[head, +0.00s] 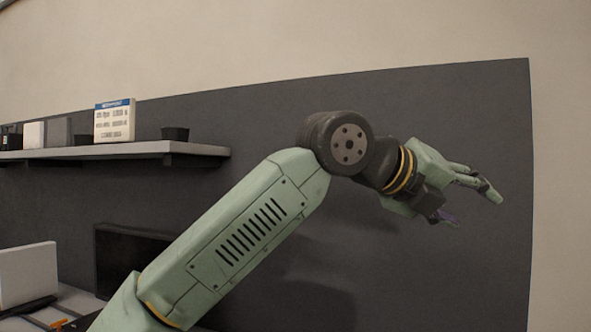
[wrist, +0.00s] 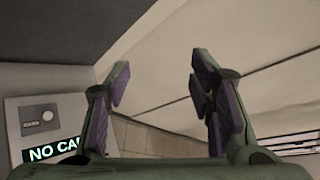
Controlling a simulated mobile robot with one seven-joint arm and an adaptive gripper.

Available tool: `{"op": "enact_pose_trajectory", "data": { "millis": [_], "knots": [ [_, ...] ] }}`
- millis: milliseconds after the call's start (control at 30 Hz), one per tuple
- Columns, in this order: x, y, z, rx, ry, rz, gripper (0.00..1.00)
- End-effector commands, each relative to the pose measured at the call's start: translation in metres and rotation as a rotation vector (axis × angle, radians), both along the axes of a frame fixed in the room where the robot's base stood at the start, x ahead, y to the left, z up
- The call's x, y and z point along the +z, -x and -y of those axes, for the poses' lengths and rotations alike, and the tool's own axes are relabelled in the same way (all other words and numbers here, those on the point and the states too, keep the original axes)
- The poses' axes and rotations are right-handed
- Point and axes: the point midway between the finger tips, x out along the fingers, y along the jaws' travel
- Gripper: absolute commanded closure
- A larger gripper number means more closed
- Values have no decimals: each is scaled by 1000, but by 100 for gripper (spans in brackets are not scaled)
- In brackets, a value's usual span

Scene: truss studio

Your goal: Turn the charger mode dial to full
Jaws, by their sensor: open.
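My gripper (head: 472,206) is raised at the right in the head view, in front of the dark wall panel. Its fingers are spread apart with nothing between them; this also shows in the wrist view (wrist: 160,84). A pale panel (wrist: 20,125) at the left edge of the wrist view carries a small grey plate with a round light knob (wrist: 47,116) and a dark screen reading "NO CA", cut off by my gripper. The knob lies left of the fingers, apart from them. I cannot tell whether it is the charger mode dial, or its setting. No dial is visible in the head view.
A shelf (head: 200,149) at the left holds boxes, a printed sign (head: 114,121) and a black cup (head: 175,134). Below it are a black screen-like object (head: 125,250) and a white box (head: 28,272). The dark wall panel (head: 450,110) stands behind my arm.

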Motion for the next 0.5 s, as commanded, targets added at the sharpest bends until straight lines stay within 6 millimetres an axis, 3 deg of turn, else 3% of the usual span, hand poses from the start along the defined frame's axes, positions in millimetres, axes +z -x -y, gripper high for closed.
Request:
{"op": "enact_pose_trajectory", "data": {
  "millis": [33, 100, 200, 333, 400, 500],
  "knots": [
    [-44, -17, -24, 70, -128, -78, 51],
    [-102, -29, -62, 154, -301, -198, 51],
    [-171, -32, -125, 264, -525, -373, 51],
    [-230, -16, -199, 370, -750, -576, 51],
    [-248, -6, -229, 407, -831, -657, 51],
    [-262, 6, -254, 436, -905, -731, 51]
  ]
}}
